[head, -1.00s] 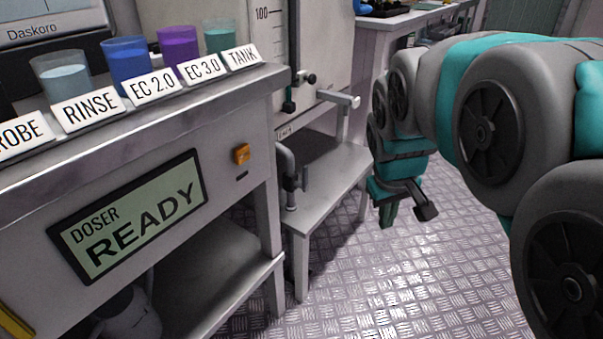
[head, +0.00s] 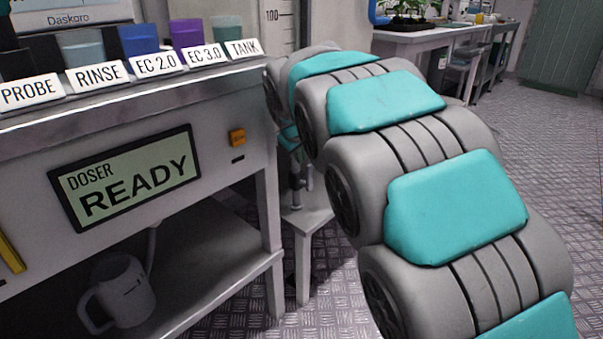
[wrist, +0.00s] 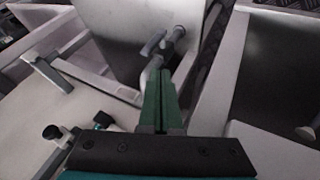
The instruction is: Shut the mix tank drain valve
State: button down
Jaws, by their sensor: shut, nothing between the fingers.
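The drain valve (wrist: 166,44), a grey bent pipe with a small dark handle, shows near the top middle of the wrist view. In the head view the valve (head: 297,187) is partly hidden behind my arm, below the doser bench's right corner. My gripper (wrist: 160,72) is shut and empty, its green fingers pointing at the pipe; they overlap its lower bend in the picture, and I cannot tell if they touch. The handle's exact angle is too small to tell. The mix tank (head: 284,36) shows only as a strip.
The doser bench (head: 225,180) with labelled cups stands at the left, a watering can (head: 122,290) on its lower shelf. A low pale stand (head: 308,217) is beside it. A pale lever (wrist: 45,72) sticks out at the wrist view's left. Open floor (head: 440,160) lies at the right.

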jog(key=b+x, duration=0.1)
jog(key=x, duration=0.9)
jog(key=shift+d+r+p, duration=0.1)
jog(key=shift+d+p, duration=0.1)
jog(key=shift+p, duration=0.1)
